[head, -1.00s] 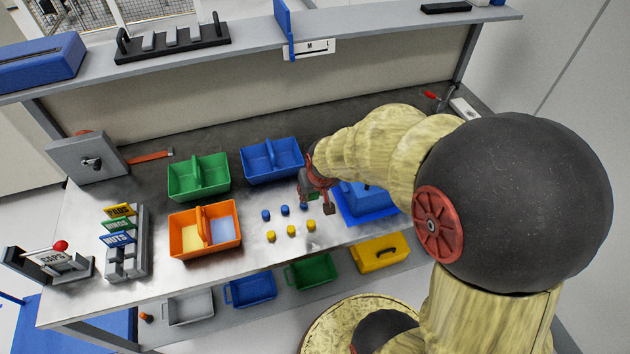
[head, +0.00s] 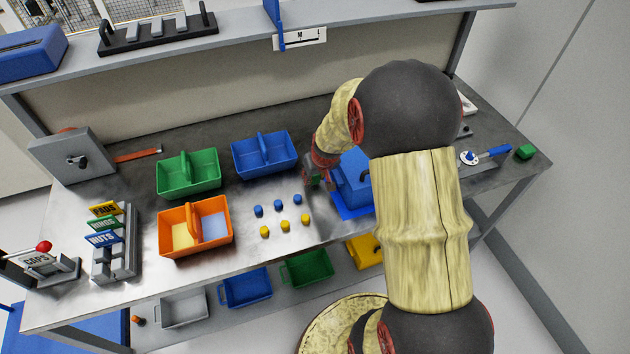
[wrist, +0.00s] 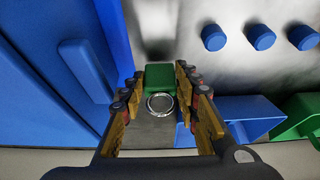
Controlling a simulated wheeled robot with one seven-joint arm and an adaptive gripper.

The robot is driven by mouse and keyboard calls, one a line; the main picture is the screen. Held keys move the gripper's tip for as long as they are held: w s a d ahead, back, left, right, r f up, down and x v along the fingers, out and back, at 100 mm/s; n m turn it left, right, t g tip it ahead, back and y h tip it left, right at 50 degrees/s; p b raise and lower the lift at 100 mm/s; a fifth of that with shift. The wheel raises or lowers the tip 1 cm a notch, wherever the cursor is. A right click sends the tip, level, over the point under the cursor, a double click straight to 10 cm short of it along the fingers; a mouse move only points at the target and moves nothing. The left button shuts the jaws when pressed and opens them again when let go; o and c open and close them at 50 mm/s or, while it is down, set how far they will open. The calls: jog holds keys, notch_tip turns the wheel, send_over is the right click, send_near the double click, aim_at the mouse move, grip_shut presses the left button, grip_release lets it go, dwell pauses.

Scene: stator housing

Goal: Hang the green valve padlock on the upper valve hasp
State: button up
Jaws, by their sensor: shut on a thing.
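The green padlock (wrist: 160,77) is between the fingers of my gripper (wrist: 160,72) in the wrist view, with a grey ring (wrist: 160,104) on its near side. My gripper is shut on it, above the metal bench. In the head view my gripper (head: 314,178) is beside the left side of the blue box (head: 352,185), and my arm partly covers the area. No valve hasp can be made out with certainty. A fitting with a blue lever (head: 493,153) lies at the right end of the bench. Parts behind it are hidden by my arm.
Several blue and yellow cylinders (head: 283,227) stand left of my gripper. Green (head: 188,188), blue (head: 264,170) and orange (head: 165,240) bins stand further left. A small green block (head: 525,151) sits at the bench's right corner. A shelf (head: 240,48) runs behind.

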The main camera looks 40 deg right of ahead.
jog(key=shift+f, duration=0.65)
jog(key=shift+f, duration=0.1)
jog(key=o, duration=0.9)
jog(key=shift+o, duration=0.2)
jog(key=shift+r, duration=0.5)
jog(key=s+a+r+n+p, duration=0.1)
jog(key=s+a+r, duration=0.25)
jog(key=r, duration=0.45)
jog(key=s+a+r+t+p, duration=0.1)
jog(key=s+a+r, duration=0.1)
jog(key=a+r, duration=0.35)
jog(key=s+a+r+n+p, duration=0.1)
jog(key=s+a+r, duration=0.2)
jog(key=r, duration=0.6)
jog(key=s+a+r, duration=0.4)
jog(key=s, duration=0.3)
jog(key=s+a+r+n+y, duration=0.1)
jog(key=s+a+r, duration=0.3)
jog(key=s, duration=0.3)
jog(key=shift+s+a, duration=0.35)
